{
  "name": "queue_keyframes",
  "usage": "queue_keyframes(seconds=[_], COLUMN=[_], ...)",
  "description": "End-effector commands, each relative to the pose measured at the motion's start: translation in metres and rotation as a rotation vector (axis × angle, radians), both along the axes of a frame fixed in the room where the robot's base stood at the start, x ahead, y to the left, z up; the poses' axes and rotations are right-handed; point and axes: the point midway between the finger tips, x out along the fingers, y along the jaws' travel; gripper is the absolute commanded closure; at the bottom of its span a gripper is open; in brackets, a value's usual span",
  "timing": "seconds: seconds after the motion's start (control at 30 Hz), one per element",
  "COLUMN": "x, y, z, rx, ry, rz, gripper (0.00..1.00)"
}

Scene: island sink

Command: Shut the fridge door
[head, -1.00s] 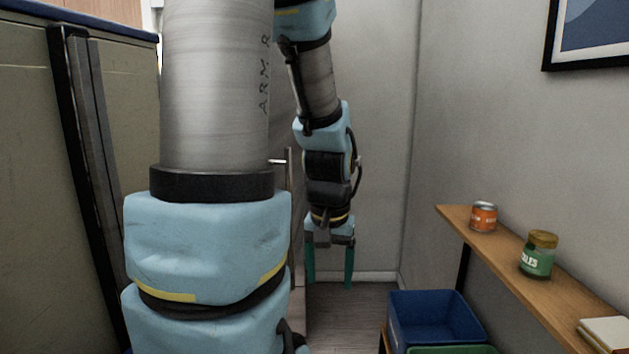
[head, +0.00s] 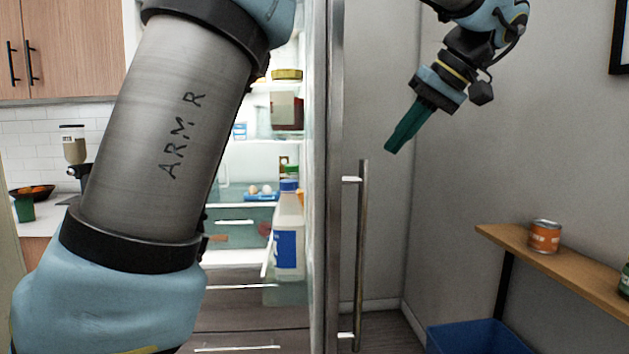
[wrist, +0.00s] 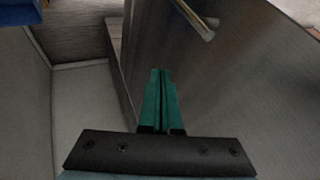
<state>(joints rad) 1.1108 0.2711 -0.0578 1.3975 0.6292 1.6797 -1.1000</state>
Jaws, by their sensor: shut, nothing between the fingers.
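The fridge door (head: 333,200) stands open in the head view, seen nearly edge-on, with a long vertical metal handle (head: 361,255) on its outer face. Behind my arm the lit fridge interior (head: 265,158) shows shelves, bottles, eggs and a drawer. My gripper (head: 391,150) is shut and empty, to the right of the door on its outer side, above the handle's top. In the wrist view the shut green fingers (wrist: 162,75) point along the door's grey outer face (wrist: 225,75), and the handle (wrist: 195,18) shows at the top. I see no contact with the door.
A wooden shelf (head: 580,272) with an orange can (head: 544,236) runs along the right wall. A blue bin (head: 475,338) stands on the floor below. A grey wall is close behind my gripper. Floor shows between the door and the bin.

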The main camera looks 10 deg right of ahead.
Motion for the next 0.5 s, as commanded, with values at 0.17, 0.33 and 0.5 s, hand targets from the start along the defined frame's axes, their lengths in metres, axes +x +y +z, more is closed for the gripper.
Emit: queue_keyframes(seconds=[0.17, 0.33, 0.5], x=[0.01, 0.025, 0.041], y=[0.009, 0.024, 0.038], z=[-0.015, -0.041, -0.069], rx=[0.003, 0.004, 0.006], ry=[-0.001, 0.002, 0.003], rz=[0.004, 0.003, 0.003], gripper=[1.0, 1.0, 1.0])
